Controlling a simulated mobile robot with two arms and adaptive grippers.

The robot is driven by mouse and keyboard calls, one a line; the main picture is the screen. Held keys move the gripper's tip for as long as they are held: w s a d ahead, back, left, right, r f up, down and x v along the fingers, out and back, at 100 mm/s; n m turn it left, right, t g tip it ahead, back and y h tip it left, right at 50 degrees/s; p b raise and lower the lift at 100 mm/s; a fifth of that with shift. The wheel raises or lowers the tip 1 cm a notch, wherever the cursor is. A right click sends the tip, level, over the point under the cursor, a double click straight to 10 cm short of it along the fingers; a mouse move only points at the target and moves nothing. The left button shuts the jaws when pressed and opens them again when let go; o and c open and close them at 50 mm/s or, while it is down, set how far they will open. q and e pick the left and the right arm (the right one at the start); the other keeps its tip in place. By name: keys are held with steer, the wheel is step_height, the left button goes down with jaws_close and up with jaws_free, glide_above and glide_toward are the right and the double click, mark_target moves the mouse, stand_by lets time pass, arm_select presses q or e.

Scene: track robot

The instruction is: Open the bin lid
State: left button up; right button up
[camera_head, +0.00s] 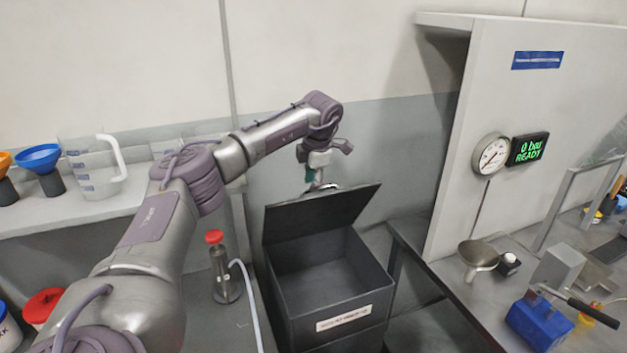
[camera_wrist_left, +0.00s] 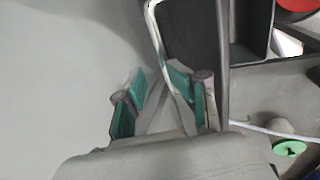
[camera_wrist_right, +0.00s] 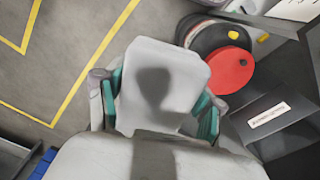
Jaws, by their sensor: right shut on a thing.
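The dark grey bin (camera_head: 300,305) stands in the middle of the head view, with a white label on its front. Its lid (camera_head: 320,218) is raised and tilted back from the opening, and the empty-looking inside shows. My left gripper (camera_head: 318,177) is just above the lid's upper edge, at the pale handle (camera_head: 322,188). In the left wrist view its green-padded fingers (camera_wrist_left: 160,98) are apart, with the handle bar (camera_wrist_left: 158,45) close to the right finger; contact is unclear. My right gripper (camera_wrist_right: 158,100) is shut on a pale grey rounded object (camera_wrist_right: 165,75).
A red-topped pump bottle (camera_head: 222,270) with a hose stands left of the bin. A shelf with a clear jug (camera_head: 95,168) and blue funnel (camera_head: 40,160) is at left. A bench with a gauge (camera_head: 491,154), metal scoop (camera_head: 479,255) and blue device (camera_head: 540,320) is at right.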

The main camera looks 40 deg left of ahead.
arm_select(q)
steer(key=shift+a+f, duration=0.15)
arm_select(e)
steer(key=shift+w+a, duration=0.1)
stand_by(0.3)
steer(key=shift+a+r+p, duration=0.1)
steer(key=shift+r+p, duration=0.9)
step_height(320, 180, up, 2)
steer(key=shift+r+p, duration=0.1)
steer(key=shift+p, duration=1)
step_height(320, 180, up, 6)
steer(key=p, duration=0.6)
steer(key=shift+r, duration=0.2)
steer(key=shift+f, duration=0.15)
arm_select(q)
step_height(320, 180, up, 14)
steer(key=a, duration=0.1)
steer(key=shift+w, duration=0.35)
